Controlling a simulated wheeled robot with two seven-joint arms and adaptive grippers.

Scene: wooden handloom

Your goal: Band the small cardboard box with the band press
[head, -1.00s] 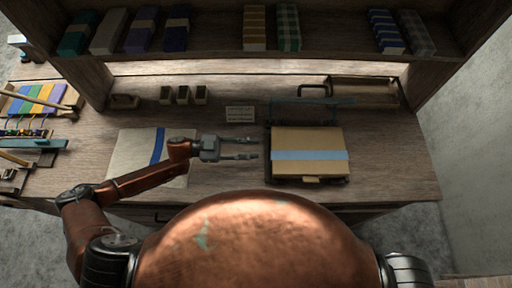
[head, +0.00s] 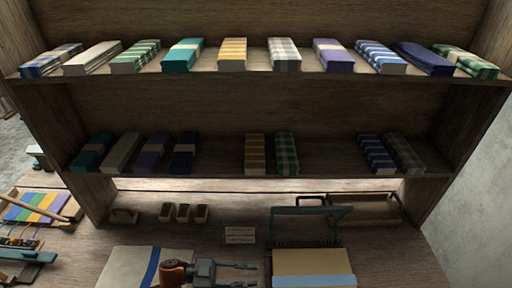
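The flat tan cardboard box (head: 313,262) lies in the band press at the bottom of the head view, with a light-blue band (head: 314,281) across it. Its near part is cut off by the picture edge. The band press (head: 305,211) shows a teal bar frame raised behind the box. My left gripper (head: 246,275) is at the bottom edge, just left of the press and apart from the box. Its two fingers point right, spread and empty. My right gripper is not in view.
A two-level shelf (head: 270,82) with folded cloth bundles (head: 285,54) stands over the worktop's back. Small cups (head: 184,213), a label card (head: 240,235) and an open tray (head: 374,208) sit behind. A pale cloth with a blue stripe (head: 128,268) lies left.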

